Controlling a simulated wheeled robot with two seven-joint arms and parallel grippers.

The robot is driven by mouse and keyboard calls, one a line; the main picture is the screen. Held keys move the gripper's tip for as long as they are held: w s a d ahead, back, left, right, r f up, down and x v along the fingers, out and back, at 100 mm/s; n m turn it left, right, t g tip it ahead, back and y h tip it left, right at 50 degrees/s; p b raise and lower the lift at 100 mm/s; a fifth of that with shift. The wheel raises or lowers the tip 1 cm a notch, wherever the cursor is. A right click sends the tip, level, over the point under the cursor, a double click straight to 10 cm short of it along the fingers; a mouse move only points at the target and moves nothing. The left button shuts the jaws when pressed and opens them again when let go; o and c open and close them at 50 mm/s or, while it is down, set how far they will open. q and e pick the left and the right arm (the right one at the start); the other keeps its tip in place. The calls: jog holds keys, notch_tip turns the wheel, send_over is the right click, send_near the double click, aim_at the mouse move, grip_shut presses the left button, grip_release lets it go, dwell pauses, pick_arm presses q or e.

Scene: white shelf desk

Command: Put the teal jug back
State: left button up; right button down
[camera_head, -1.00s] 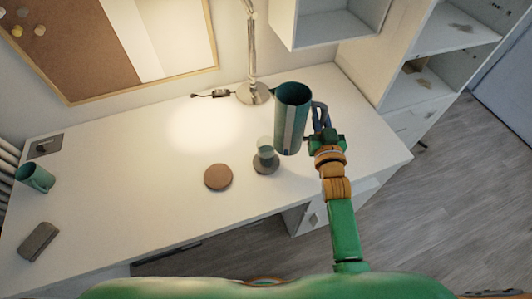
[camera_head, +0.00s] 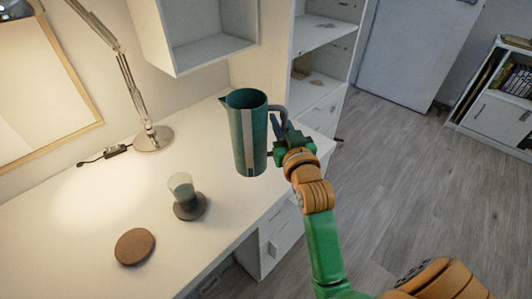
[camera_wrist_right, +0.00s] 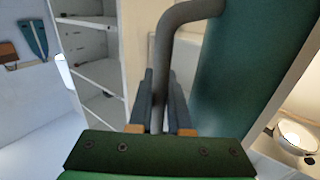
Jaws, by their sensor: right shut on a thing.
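The teal jug (camera_head: 240,135) has a pale vertical stripe, a spout at upper left and a grey handle on its right side. It is upright in the head view, in front of the desk's right end; I cannot tell its exact height above the desk. My right gripper (camera_head: 277,138) is shut on the jug's handle. In the right wrist view the fingers (camera_wrist_right: 160,103) close around the grey handle (camera_wrist_right: 168,50), with the teal jug body (camera_wrist_right: 240,70) to the right. My left gripper is not in view.
On the white desk (camera_head: 85,215) are a glass (camera_head: 181,186) on a dark coaster (camera_head: 190,208), a round brown coaster (camera_head: 134,247) and a lamp (camera_head: 153,138). A wall shelf (camera_head: 205,50) hangs behind the jug. An open shelf unit (camera_head: 318,50) stands behind at right.

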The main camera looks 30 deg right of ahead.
jog(key=w+d+f+b, duration=0.2)
jog(key=w+d+f, duration=0.2)
jog(key=w+f, duration=0.4)
notch_tip(320, 180, down, 3)
jog(key=shift+w+d+b, duration=0.25)
jog(key=shift+d+b, duration=0.1)
jog(key=shift+d, duration=0.05)
jog(key=shift+f, duration=0.1)
jog(key=c, duration=1.2)
grip_release()
jog(key=shift+f, duration=0.1)
jog(key=shift+c, duration=0.2)
jog(key=o, duration=0.4)
